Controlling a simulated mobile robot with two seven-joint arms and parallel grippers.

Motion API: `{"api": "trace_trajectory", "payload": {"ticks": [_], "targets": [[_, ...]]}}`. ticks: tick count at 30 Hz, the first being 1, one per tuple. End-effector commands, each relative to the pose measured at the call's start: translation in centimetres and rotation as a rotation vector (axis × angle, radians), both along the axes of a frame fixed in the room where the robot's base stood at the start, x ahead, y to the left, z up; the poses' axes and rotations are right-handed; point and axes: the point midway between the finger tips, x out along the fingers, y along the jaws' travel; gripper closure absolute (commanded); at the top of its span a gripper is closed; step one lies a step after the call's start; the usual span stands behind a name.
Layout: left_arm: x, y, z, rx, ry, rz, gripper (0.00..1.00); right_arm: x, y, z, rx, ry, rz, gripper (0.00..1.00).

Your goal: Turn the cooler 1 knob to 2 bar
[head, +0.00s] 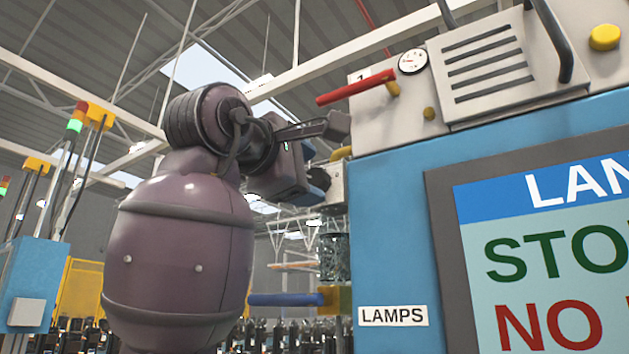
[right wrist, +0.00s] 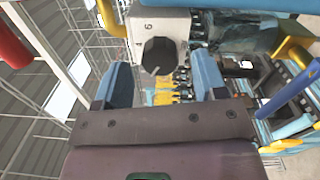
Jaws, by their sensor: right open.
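The knob (right wrist: 160,57) is dark grey and many-sided, on the face of a white box (right wrist: 160,20) with a scale; the figures 6 and 4 show beside it. A pale mark shows near the knob's lower edge. In the head view the white box (head: 334,184) stands out left of the blue cabinet, its knob (head: 316,198) small and partly hidden. My right gripper (right wrist: 162,82) is open and empty, its two blue fingers either side of the knob in the picture. I cannot tell how far off the knob is. My right gripper also shows in the head view (head: 318,178).
The blue cabinet (head: 395,215) fills the right, with a red lever (head: 352,88), a gauge (head: 412,61) and a LAMPS label (head: 393,316). A yellow pipe (right wrist: 107,18) runs left of the box. A blue lever (head: 285,299) sticks out below.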

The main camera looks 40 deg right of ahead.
Motion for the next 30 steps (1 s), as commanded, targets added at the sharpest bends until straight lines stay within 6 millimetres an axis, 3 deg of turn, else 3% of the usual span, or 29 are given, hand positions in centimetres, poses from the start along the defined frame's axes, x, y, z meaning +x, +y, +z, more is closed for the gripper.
{"api": "trace_trajectory", "payload": {"ticks": [6, 12, 18, 30], "targets": [[0.0, 0.0, -0.9, 0.000, 0.003, 0.000, 0.57, -1.5, 4.0, -0.3, -0.002, 0.001, 0.004, 0.35], [0.0, 0.0, -1.2, 0.000, 0.003, -0.001, 0.57, -2.4, 6.4, -0.3, 0.000, 0.000, 0.003, 0.35], [0.1, 0.0, -1.2, 0.000, 0.001, -0.001, 0.57, -2.8, 7.4, -0.3, -0.001, 0.000, 0.001, 0.35], [0.2, 0.0, -1.2, 0.000, 0.001, -0.001, 0.57, -2.9, 7.4, -0.3, -0.001, 0.000, 0.001, 0.35]]}}
